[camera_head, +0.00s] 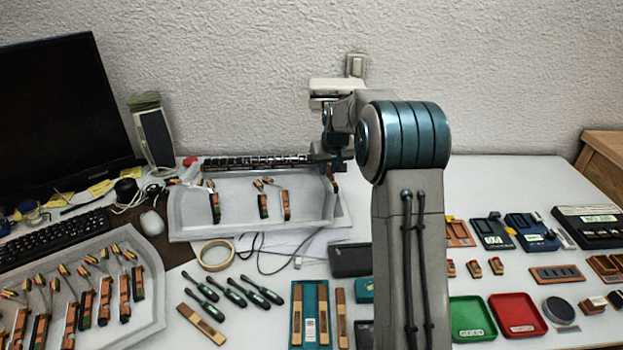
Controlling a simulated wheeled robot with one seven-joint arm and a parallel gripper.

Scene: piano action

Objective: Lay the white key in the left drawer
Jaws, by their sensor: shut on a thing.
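My gripper (324,160) is at the back right of the grey tray, by the right end of a long dark rail (255,161). It is small and partly hidden by my own wrist and arm. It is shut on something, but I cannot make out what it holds. I cannot single out the white key in this view. Pale wooden bars that may be keys lie on the table at the front, one loose (202,324) and others by a teal tray (322,312). I cannot identify the left drawer; my arm hides part of the middle of the table.
The grey tray (185,228) holds several hammer parts; another tray (150,325) with more stands front left. Several screwdrivers (241,292) and a tape roll (216,255) lie between. Green (472,318) and red (517,315) trays stand right. The back right table is clear.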

